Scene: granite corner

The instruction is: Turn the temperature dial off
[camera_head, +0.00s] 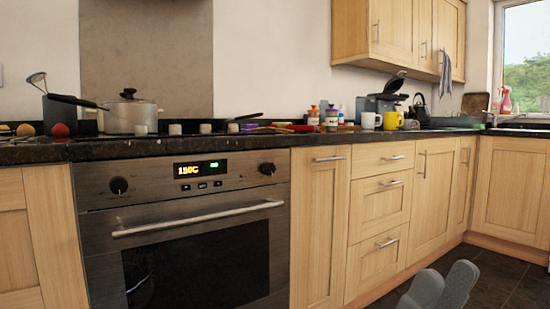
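The steel oven (200,220) stands left of centre under the worktop. Its panel carries two dark round knobs, a left knob (118,185) and a right knob (267,169). Both have a pale mark; which one sets temperature is not labelled legibly. My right gripper (447,268) shows at the bottom edge, right of centre, as two grey fingers, low in front of the cupboards and far from both knobs. Whether they are parted is unclear. My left gripper is not in view.
The oven's long handle (200,217) juts out below the knobs. A pot (129,112) and a dark pan stand on the hob above. Jars, mugs and a kettle line the dark worktop. Wooden cupboards and drawers (380,195) run right. Dark floor shows lower right.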

